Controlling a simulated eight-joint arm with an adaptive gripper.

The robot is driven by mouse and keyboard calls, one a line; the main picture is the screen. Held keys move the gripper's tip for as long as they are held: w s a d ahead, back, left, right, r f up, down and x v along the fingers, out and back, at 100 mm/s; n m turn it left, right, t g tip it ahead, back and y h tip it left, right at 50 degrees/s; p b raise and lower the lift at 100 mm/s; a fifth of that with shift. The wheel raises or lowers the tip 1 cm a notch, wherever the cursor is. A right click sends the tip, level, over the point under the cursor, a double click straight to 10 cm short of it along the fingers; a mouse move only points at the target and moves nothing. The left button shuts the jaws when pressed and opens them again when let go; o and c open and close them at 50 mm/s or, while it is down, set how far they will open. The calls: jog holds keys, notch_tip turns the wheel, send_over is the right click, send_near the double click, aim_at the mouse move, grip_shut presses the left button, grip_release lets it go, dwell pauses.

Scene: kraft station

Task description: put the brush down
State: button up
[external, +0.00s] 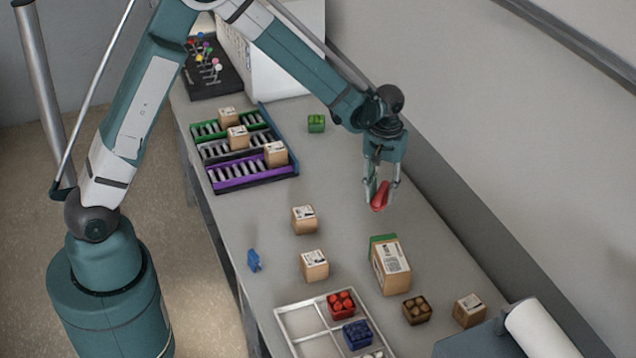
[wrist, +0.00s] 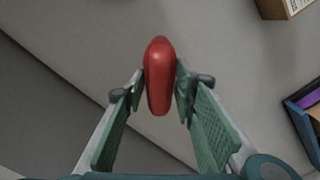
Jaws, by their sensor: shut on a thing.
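My gripper (external: 381,190) is shut on a red, rounded, elongated object (external: 380,197), which seems to be the brush. In the wrist view the brush (wrist: 160,76) is pinched between the two green fingertips of my gripper (wrist: 160,90). It is held above the grey table (external: 350,155), near the wall side. No bristles can be made out in either view.
A purple, grey and green rack (external: 252,178) with boxes stands at left. A green block (external: 316,123) is behind. Cardboard boxes (external: 304,219) and a larger box (external: 393,268) stand in front. A divided tray (external: 296,324) is at the near edge. Table around the gripper is clear.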

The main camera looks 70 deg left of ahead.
aim_at(382, 189)
jog(key=shift+f, duration=1.9)
jog(key=shift+f, duration=0.1)
jog(key=o, duration=1)
jog(key=shift+c, duration=0.2)
jog(key=shift+r, duration=6.1)
jog(key=shift+r, duration=0.1)
